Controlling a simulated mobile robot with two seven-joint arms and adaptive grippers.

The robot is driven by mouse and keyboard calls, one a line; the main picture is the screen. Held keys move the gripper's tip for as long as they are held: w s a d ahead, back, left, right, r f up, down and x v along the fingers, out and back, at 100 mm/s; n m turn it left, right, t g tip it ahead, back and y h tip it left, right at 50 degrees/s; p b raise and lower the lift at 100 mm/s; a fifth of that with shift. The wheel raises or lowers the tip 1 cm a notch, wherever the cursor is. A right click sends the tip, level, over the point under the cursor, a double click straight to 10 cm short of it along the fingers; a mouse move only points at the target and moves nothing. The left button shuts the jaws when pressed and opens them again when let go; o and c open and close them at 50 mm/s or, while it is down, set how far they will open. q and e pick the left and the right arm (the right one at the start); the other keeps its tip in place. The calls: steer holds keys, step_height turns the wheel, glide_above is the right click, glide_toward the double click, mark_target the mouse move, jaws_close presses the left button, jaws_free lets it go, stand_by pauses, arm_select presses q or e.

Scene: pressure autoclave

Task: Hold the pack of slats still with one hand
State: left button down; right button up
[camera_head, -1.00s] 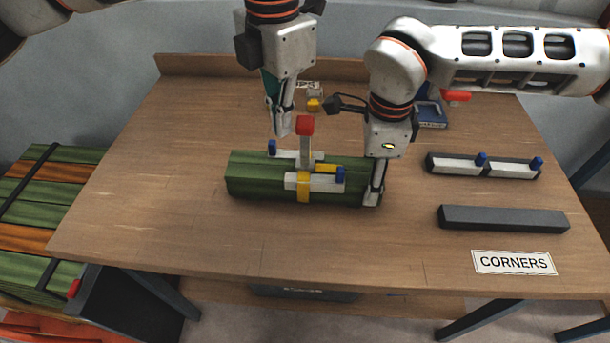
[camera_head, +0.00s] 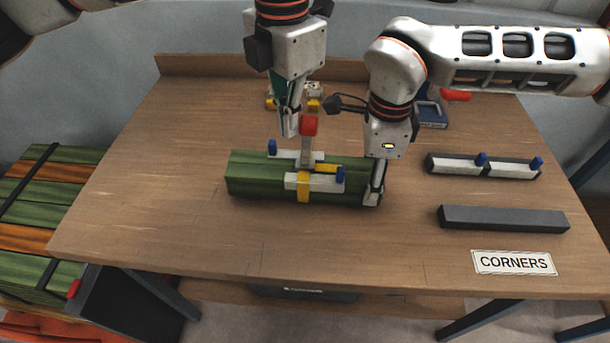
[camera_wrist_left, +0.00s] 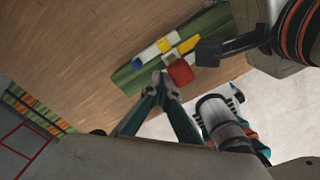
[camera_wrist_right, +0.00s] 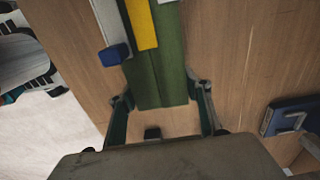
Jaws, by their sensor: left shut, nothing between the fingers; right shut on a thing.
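The pack of slats (camera_head: 255,185) is a green block lying lengthwise on the table. Two white strips with blue pegs and a yellow band (camera_head: 303,188) sit across it. A grey lever with a red knob (camera_head: 309,125) stands up from it, tilted slightly. My right gripper (camera_head: 374,190) is shut on the pack's right end; in the right wrist view its fingers (camera_wrist_right: 161,95) straddle the green end. My left gripper (camera_head: 289,122) is shut and empty, beside the red knob on its left; whether they touch is unclear. Its closed fingertips also show in the left wrist view (camera_wrist_left: 161,82).
At the table's right lie a grey bar (camera_head: 503,219), a dark holder with white corner strips (camera_head: 455,165) and a CORNERS label (camera_head: 514,263). A blue item (camera_head: 432,113) is behind. The table (camera_head: 150,230) is bare at left and front.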

mark_target(309, 120)
arm_select(q)
steer(key=shift+d+f, duration=0.15)
steer(key=shift+d, duration=0.7)
steer(key=shift+d+f, duration=0.1)
steer(key=shift+d, duration=0.75)
steer(key=shift+a+r, duration=0.15)
steer(key=shift+a, duration=1.05)
steer(key=shift+a+r, duration=0.15)
steer(key=shift+a, duration=1)
steer(key=shift+d+f, duration=0.15)
steer(key=shift+d, duration=1.05)
steer(key=shift+d+f, duration=0.15)
steer(key=shift+d, duration=1)
steer(key=shift+a+r, duration=0.2)
steer(key=shift+a, duration=1)
steer(key=shift+a+r, duration=0.15)
steer(key=shift+a, duration=1)
step_height(309, 120, up, 8)
steer(key=a, duration=0.1)
